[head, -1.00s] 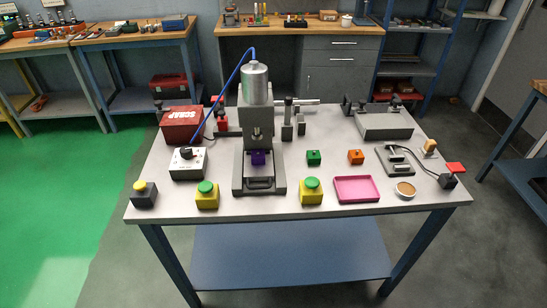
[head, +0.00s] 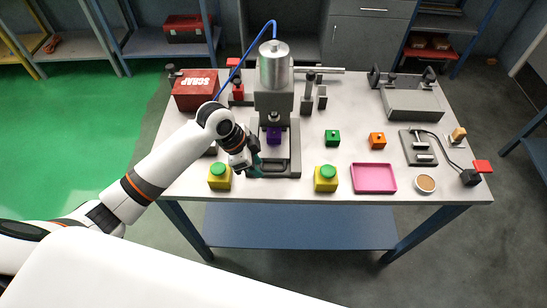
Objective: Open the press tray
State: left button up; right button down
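The press (head: 274,70) stands at the back middle of the table, with a silver cylinder on top and a dark grey base. A purple block (head: 273,135) sits under its ram. The press tray (head: 272,166) lies low at the front of the base. It looks pushed in, and my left gripper partly covers its front-left side. My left gripper (head: 255,168) points down at the front-left corner of the press base, close to the tray front. Its fingers are small and partly hidden, so I cannot tell their opening or any contact. My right gripper is out of view.
Yellow boxes with green buttons stand left (head: 220,176) and right (head: 326,178) of the press front. A red scrap box (head: 195,90) is behind my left arm. Green (head: 332,138) and orange (head: 377,140) blocks and a pink tray (head: 374,178) lie to the right.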

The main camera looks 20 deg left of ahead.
aim_at(273, 169)
pick_arm(q)
jog(key=w+a+r+m, duration=0.2)
jog(key=w+r, duration=0.2)
jog(key=x, duration=0.4)
jog(key=p+x, duration=0.1)
jog(key=x, duration=0.2)
jog(key=p+x, duration=0.1)
jog(key=x, duration=0.3)
jog(key=shift+s+d+f, duration=0.25)
jog(key=shift+d, duration=0.1)
grip_shut()
